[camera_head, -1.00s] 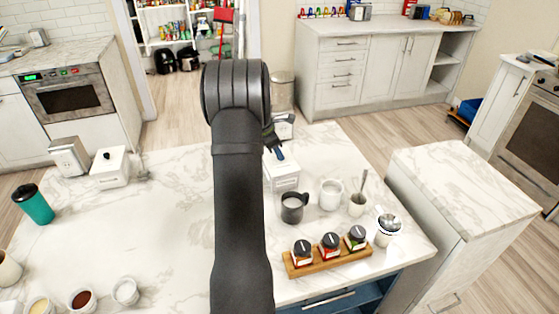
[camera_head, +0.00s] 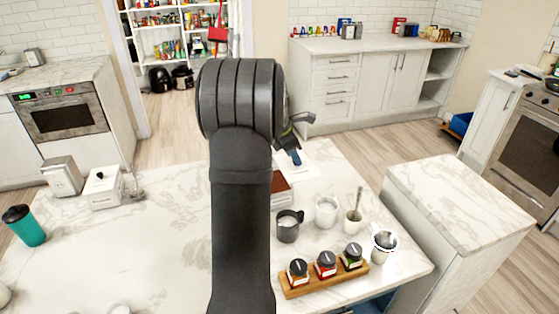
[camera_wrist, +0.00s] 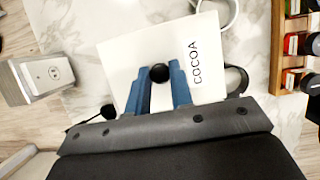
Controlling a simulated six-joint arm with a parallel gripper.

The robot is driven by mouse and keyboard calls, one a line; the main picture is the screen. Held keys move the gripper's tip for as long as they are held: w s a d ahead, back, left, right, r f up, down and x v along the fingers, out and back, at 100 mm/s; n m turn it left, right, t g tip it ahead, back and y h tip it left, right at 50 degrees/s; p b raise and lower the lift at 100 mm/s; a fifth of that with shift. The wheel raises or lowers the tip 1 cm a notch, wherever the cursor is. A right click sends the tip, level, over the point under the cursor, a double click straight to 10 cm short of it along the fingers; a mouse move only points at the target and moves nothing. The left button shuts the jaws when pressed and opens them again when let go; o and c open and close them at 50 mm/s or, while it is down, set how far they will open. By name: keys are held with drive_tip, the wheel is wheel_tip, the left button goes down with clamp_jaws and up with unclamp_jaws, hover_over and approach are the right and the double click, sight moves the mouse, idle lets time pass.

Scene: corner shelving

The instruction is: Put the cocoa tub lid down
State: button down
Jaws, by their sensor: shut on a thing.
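The white cocoa tub lid (camera_head: 305,170) is off its tub and held in the air, tilted, over the right part of the island. In the wrist view the lid (camera_wrist: 128,58) shows its round black knob between my two blue fingers. My gripper (camera_wrist: 159,75) is shut on this knob; in the head view my gripper (camera_head: 295,156) is partly behind my arm. The open cocoa tub (camera_head: 280,201) stands below, brown inside, partly hidden by my arm. The word COCOA shows on a white face next to the lid in the wrist view.
A wooden rack (camera_head: 325,278) with jars is in front. Left of my arm, the marble top (camera_head: 150,240) has wide free room.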

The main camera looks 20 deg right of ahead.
sight(309, 167)
drive_tip(key=shift+s+d+r, duration=0.7)
drive_tip(key=shift+s+d, duration=0.05)
drive_tip(key=shift+s, duration=0.15)
drive_tip(key=shift+s+d, duration=0.2)
drive_tip(key=shift+d, duration=0.1)
drive_tip(key=d+f+n+t+y, duration=0.1)
drive_tip(key=d+f+n, duration=0.3)
drive_tip(key=d, duration=0.3)
drive_tip(key=d+f+n+t, duration=0.2)
drive_tip(key=d+f+n, duration=0.15)
drive_tip(key=d, duration=0.35)
drive_tip(key=shift+n, duration=0.45)
drive_tip(key=w+a+f, duration=0.1)
drive_tip(key=w+f, duration=0.1)
drive_tip(key=w, duration=0.1)
drive_tip(key=w+a+f, duration=0.2)
drive_tip(key=w, duration=0.2)
drive_tip(key=w+a+f, duration=0.2)
drive_tip(key=w+f, duration=0.1)
drive_tip(key=shift+w+a, duration=0.15)
drive_tip(key=shift+w, duration=0.15)
drive_tip(key=shift+f, duration=2)
drive_tip(key=shift+f, duration=0.15)
drive_tip(key=c, duration=1.3)
unclamp_jaws()
